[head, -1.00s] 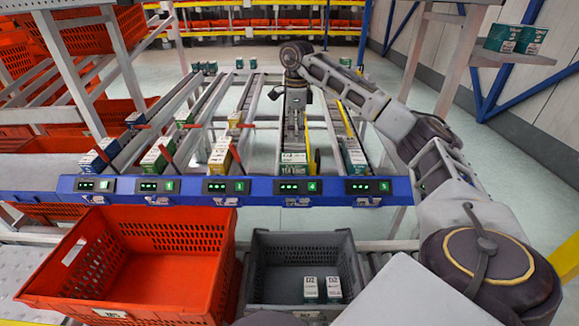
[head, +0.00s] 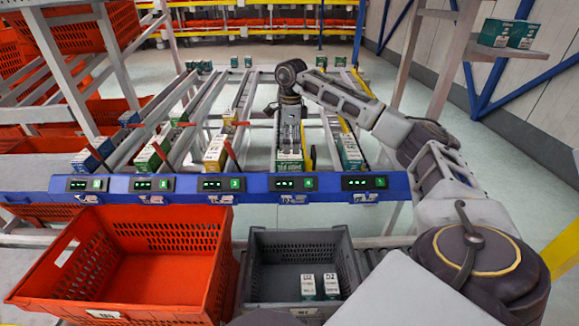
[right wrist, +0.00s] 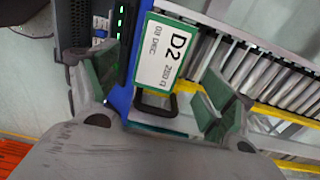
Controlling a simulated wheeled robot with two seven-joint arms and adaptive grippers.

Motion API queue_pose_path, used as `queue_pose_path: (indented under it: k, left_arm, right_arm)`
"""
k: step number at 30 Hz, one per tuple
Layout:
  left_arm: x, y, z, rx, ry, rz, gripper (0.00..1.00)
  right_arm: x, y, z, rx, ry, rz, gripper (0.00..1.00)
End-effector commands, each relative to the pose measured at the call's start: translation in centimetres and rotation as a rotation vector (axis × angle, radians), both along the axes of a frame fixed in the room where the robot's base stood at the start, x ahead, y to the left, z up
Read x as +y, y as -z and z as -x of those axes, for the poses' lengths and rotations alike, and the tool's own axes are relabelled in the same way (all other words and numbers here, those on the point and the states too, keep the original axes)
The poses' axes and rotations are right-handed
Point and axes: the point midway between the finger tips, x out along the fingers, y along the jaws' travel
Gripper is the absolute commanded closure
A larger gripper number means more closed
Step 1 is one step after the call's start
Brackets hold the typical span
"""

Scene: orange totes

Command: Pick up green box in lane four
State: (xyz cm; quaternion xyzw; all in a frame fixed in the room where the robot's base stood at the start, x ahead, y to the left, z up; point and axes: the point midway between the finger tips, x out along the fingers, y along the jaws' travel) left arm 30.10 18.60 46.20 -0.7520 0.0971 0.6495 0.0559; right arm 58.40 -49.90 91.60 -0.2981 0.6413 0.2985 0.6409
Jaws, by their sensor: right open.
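The green box (head: 289,162) with a white label stands at the front end of lane four, behind the blue rail. In the right wrist view its white "D2" label (right wrist: 168,55) faces the camera. My right gripper (head: 290,147) points down just above the box in the head view, partly hiding its top and the lane behind. In the right wrist view, its open fingers (right wrist: 155,88) with green pads are spread to either side of the box, with no clear contact. My left gripper is not in view.
The blue rail (head: 245,186) with lit lane displays runs in front of the lanes. A green box (head: 350,153) stands in lane five, a yellow one (head: 216,153) in lane three. In front are an orange tote (head: 150,285) and a grey tote (head: 262,285) holding two boxes (head: 319,286).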

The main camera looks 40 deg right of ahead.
Motion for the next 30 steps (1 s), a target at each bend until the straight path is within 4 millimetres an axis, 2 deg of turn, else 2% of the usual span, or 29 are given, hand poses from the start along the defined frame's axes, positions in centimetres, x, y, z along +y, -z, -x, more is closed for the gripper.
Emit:
queue_pose_path:
  k: [1,6,22,26,30]
  left_arm:
    - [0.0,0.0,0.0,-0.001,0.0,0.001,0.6]
    - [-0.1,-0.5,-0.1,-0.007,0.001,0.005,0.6]
    - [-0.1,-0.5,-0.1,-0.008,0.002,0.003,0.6]
    - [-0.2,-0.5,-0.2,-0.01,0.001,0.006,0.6]
    - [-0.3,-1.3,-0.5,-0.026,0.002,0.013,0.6]
  right_arm:
    - [0.0,0.8,0.0,0.002,0.0,0.001,0.18]
    - [0.0,2.1,0.0,0.0,0.0,0.0,0.18]
    - [0.0,2.8,-0.1,0.0,0.0,0.0,0.18]
    - [0.2,3.9,-0.2,0.001,0.0,0.0,0.18]
    - [0.3,5.6,-0.4,0.0,0.0,0.0,0.18]
